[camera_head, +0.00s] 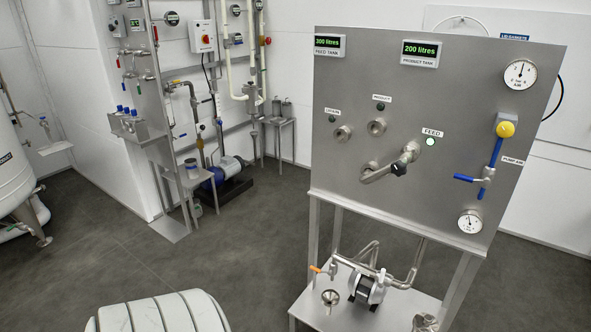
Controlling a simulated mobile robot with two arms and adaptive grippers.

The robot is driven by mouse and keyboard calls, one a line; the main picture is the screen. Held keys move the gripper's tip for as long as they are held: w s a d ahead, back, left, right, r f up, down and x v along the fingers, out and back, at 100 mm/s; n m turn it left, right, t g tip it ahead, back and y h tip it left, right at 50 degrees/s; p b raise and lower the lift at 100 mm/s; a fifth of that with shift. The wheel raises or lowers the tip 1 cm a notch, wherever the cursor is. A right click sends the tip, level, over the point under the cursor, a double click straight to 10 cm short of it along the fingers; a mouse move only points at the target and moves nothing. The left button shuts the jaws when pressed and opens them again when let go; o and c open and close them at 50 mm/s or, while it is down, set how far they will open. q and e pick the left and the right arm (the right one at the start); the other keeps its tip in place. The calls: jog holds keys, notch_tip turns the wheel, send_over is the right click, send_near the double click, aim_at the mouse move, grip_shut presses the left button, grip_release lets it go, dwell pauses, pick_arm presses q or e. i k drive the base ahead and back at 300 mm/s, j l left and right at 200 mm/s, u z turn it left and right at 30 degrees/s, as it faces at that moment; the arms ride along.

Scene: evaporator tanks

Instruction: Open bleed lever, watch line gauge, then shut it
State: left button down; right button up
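A grey steel panel (340,100) stands on a frame at the right. A small orange lever (317,269) sits on the pipework below the panel, above a small metal funnel (330,296); no label on it is readable. A blue lever (466,178) sticks out to the left on the panel's right side, beside the PUMP AIR label (512,160). Round white gauges sit at the panel's top right (520,74) and lower right (470,221); which is the line gauge I cannot tell. Their exact readings are too small to read. Neither gripper is in view.
A pump (366,287) stands on the frame's lower shelf (385,310). Dark floor (240,240) lies clear left of the frame. A white tank (14,170) stands far left.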

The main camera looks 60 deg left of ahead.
aim_at(330, 273)
jog(key=u, duration=1.6)
